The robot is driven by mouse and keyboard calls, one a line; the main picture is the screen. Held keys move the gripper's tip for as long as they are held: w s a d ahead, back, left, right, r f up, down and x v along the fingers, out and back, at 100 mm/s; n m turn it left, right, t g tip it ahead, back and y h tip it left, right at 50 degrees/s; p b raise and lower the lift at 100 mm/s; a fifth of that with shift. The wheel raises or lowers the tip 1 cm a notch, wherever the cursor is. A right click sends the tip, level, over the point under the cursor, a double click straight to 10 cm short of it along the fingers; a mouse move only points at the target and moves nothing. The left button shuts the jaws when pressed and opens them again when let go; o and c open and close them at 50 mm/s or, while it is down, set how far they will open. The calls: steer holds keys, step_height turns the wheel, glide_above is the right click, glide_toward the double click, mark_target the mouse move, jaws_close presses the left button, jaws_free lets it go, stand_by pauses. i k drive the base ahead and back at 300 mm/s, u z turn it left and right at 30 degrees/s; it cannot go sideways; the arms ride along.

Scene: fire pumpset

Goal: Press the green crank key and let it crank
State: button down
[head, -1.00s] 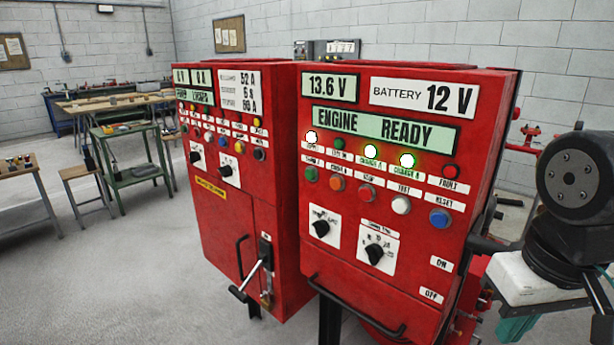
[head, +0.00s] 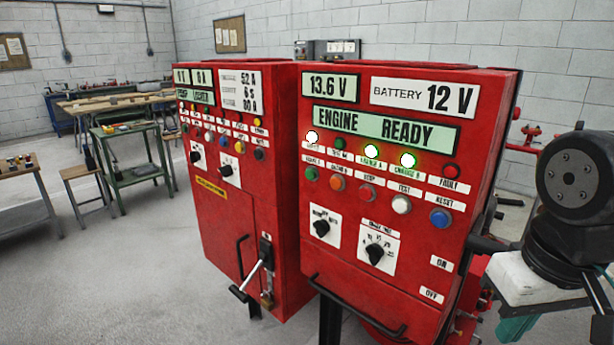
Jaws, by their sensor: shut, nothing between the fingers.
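The green crank key (head: 312,174) is a round green button at the left end of the button row on the right red cabinet (head: 388,300). Nothing covers it and nothing touches it. An orange button (head: 337,182) sits just to its right. The display (head: 384,128) above reads ENGINE READY. My gripper is not in view; only a dark joint of my arm shows at the right edge.
Red, white and blue buttons continue the row to the right. Two black rotary switches (head: 321,228) (head: 375,254) sit below. A black handle bar (head: 355,308) juts from the cabinet's lower front. A second red cabinet (head: 222,245) with a lever stands left. The floor in front is clear.

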mark_target(310, 174)
steer(key=z, duration=0.05)
steer(key=k, duration=0.5)
steer(key=z, duration=3.55)
steer(key=k, duration=2.1)
steer(key=u, duration=1.65)
